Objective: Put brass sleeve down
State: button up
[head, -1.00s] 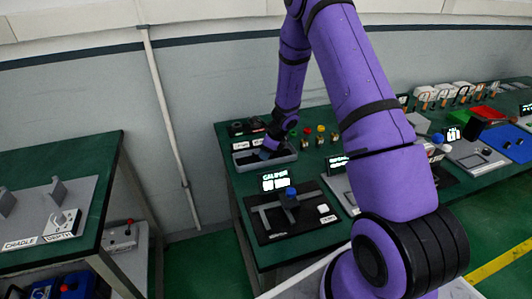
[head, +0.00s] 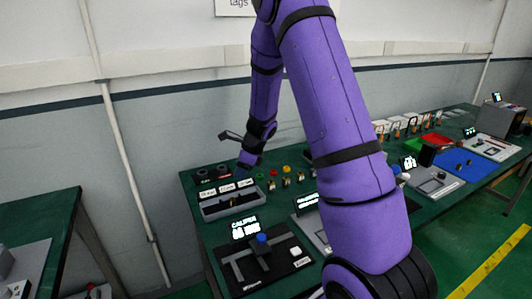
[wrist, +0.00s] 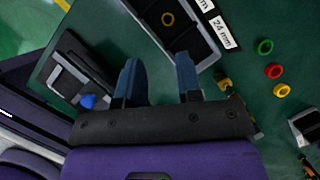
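In the head view my gripper (head: 241,181) is over the back of the tray (head: 235,209) on the green bench. The sleeve cannot be made out in the head view.
Size labels (wrist: 221,32) stand along the tray. Green, red and yellow rings (wrist: 273,71) are beside it. A caliper board with a blue knob (head: 262,239) is in front of the tray. More fixtures fill the bench to the right.

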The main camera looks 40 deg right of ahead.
jog(key=s+a+r+n, duration=0.5)
jog(key=s+r+n, duration=0.1)
jog(key=r, duration=0.4)
jog(key=s+a+r+n, duration=0.5)
jog(key=s+r+n, duration=0.15)
jog(key=r, duration=0.35)
jog(key=s+r+n+t+h, duration=0.1)
jog(key=s+r+n, duration=0.3)
jog(key=s+n, duration=0.3)
jog(key=s+a+r+n+h, duration=0.1)
jog(key=s+r+n, duration=0.3)
jog(key=s, duration=0.9)
jog(key=shift+s+a+r+n+t+h, duration=0.25)
jog(key=shift+s+n+t+h, duration=0.2)
jog(key=shift+n, duration=1)
